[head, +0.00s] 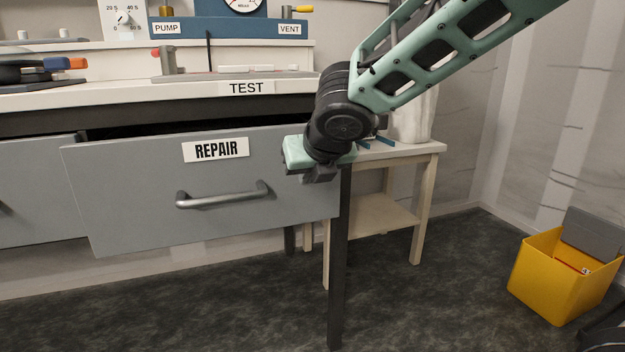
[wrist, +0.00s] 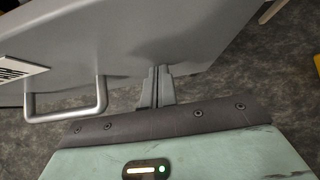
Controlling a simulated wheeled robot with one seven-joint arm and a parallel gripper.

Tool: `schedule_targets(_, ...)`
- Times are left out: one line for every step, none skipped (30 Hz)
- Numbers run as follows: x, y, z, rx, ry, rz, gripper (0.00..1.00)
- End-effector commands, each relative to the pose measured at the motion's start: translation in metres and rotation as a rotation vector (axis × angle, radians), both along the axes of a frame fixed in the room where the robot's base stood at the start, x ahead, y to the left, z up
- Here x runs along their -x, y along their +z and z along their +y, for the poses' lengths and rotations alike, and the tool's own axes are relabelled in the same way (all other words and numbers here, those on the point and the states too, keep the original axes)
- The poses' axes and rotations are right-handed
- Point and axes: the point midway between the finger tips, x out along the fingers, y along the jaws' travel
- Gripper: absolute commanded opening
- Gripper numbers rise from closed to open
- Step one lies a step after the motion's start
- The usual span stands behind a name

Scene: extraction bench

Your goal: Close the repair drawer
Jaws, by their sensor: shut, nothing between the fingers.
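The repair drawer (head: 130,205) is a grey front with a white REPAIR label (head: 215,149) and a grey bar handle (head: 222,196). It stands out from the bench, with a dark gap along its top edge. My gripper (head: 318,176) is shut and empty at the right end of the drawer front. In the wrist view, the shut fingers (wrist: 155,88) point at the drawer front (wrist: 190,35), to the right of the handle (wrist: 68,112). I cannot tell whether the fingertips touch the front.
A grey drawer front (head: 35,190) is at the left, set farther back. The bench top (head: 130,97) bears a TEST label and equipment. A small wooden table (head: 400,152) stands behind my gripper. A yellow bin (head: 550,280) is on the floor at right. The floor in front is clear.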

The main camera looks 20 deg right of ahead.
Motion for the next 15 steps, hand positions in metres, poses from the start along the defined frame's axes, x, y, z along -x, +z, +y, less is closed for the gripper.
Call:
schedule_targets(-0.001, 0.000, 0.000, 0.000, 0.000, 0.000, 0.00)
schedule_targets(-0.001, 0.000, 0.000, 0.000, 0.000, 0.000, 0.00)
schedule_targets(-0.001, 0.000, 0.000, 0.000, 0.000, 0.000, 0.00)
schedule_targets(-0.001, 0.000, 0.000, 0.000, 0.000, 0.000, 0.00)
schedule_targets(-0.001, 0.000, 0.000, 0.000, 0.000, 0.000, 0.00)
schedule_targets(0.000, 0.000, 0.000, 0.000, 0.000, 0.000, 0.00)
schedule_targets(0.000, 0.000, 0.000, 0.000, 0.000, 0.000, 0.00)
schedule_targets(0.000, 0.000, 0.000, 0.000, 0.000, 0.000, 0.00)
schedule_targets(-0.001, 0.000, 0.000, 0.000, 0.000, 0.000, 0.00)
schedule_targets(-0.002, 0.000, 0.000, 0.001, -0.001, 0.001, 0.00)
schedule_targets(-0.004, 0.001, 0.000, 0.000, -0.001, 0.001, 0.00)
schedule_targets(-0.008, 0.002, 0.000, 0.000, -0.001, 0.001, 0.00)
schedule_targets(-0.012, 0.003, 0.000, 0.000, -0.001, 0.001, 0.00)
schedule_targets(-0.017, 0.003, -0.001, 0.001, -0.002, 0.002, 0.00)
schedule_targets(-0.024, 0.004, -0.001, 0.002, -0.002, 0.002, 0.00)
